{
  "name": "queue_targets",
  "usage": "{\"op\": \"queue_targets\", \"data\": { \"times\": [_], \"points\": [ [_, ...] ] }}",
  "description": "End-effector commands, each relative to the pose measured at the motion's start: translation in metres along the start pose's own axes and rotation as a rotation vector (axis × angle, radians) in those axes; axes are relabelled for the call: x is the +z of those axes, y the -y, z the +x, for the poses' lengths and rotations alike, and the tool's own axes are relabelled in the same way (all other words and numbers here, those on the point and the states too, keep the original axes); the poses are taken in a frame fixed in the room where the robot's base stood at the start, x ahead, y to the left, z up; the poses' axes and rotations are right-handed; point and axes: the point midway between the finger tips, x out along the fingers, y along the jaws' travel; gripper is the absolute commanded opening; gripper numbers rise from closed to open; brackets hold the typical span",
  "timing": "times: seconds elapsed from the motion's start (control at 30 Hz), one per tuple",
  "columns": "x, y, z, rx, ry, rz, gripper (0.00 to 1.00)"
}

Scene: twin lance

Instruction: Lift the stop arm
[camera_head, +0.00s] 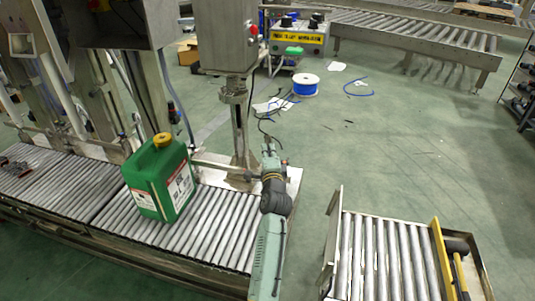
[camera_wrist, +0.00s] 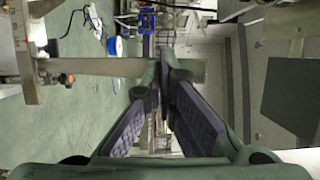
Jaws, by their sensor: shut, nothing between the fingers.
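The stop arm appears to be the thin metal bar (camera_head: 222,168) running from beside the green jerrycan (camera_head: 160,180) to a bracket near the post at the end of the roller conveyor. In the wrist view a pale flat bar (camera_wrist: 105,67) crosses behind my fingers, attached to a metal bracket at the left; it looks like the same arm. My gripper (camera_head: 269,148) is beside the bracket end of the bar, past the conveyor's end. In the wrist view its fingers (camera_wrist: 160,75) are together in front of the bar, with nothing held. Whether they touch the bar I cannot tell.
The roller conveyor (camera_head: 225,225) lies at left and a short roller section (camera_head: 385,255) at lower right.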

Motion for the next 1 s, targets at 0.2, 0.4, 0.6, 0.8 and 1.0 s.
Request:
{"op": "queue_targets", "data": {
  "times": [0.2,0.4,0.6,0.8,1.0],
  "points": [
    [-0.007,0.01,0.018,-0.004,-0.001,0.0,0.0],
    [-0.012,0.016,0.033,-0.001,0.0,0.0,0.0],
    [-0.015,0.02,0.04,-0.001,0.0,-0.001,0.0],
    [-0.015,0.02,0.04,-0.001,0.0,-0.001,0.0],
    [-0.018,0.021,0.047,-0.003,-0.001,0.0,0.0]
  ]
}}
